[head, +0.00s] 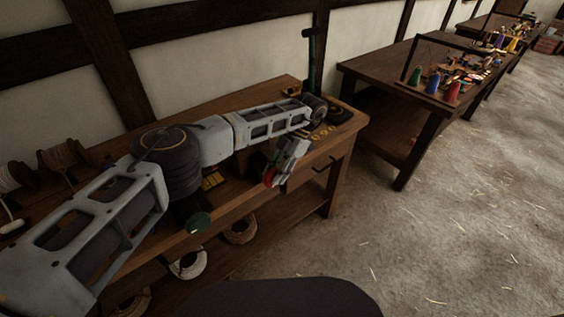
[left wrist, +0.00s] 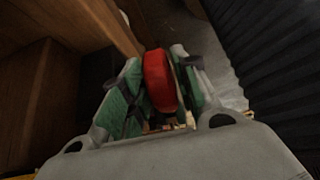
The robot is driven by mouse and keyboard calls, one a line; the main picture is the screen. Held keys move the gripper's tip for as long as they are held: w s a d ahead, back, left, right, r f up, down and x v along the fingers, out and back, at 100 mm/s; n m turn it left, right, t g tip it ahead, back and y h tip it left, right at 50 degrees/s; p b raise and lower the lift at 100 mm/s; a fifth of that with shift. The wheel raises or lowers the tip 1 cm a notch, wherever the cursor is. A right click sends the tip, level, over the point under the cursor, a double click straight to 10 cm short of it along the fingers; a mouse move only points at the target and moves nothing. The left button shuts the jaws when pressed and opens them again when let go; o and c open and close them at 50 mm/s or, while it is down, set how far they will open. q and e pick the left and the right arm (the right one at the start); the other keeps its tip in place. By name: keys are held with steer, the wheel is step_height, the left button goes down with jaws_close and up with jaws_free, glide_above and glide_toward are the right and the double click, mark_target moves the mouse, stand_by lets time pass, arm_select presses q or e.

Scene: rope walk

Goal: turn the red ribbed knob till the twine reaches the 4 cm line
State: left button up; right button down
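The red ribbed knob (head: 270,177) is at the front edge of the wooden bench in the head view. In the left wrist view the red knob (left wrist: 160,80) lies between the two green-padded fingers of my left gripper (left wrist: 158,85), which look closed against its sides. In the head view my left gripper (head: 280,168) points down at the knob. The twine and the 4 cm line cannot be made out; my left arm covers much of the bench top. My right gripper is in neither view.
A green round knob (head: 200,222) sticks out from the front of the bench (head: 345,135). Coils of rope (head: 240,230) lie on the shelf below. Spools (head: 58,165) stand at the left. Another table (head: 385,75) with coloured spools stands at the back right. The floor on the right is open.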

arm_select(q)
steer(key=v, duration=0.7)
stand_by(0.8)
steer(key=shift+d+r, duration=0.1)
steer(key=shift+s+d, duration=0.1)
stand_by(0.5)
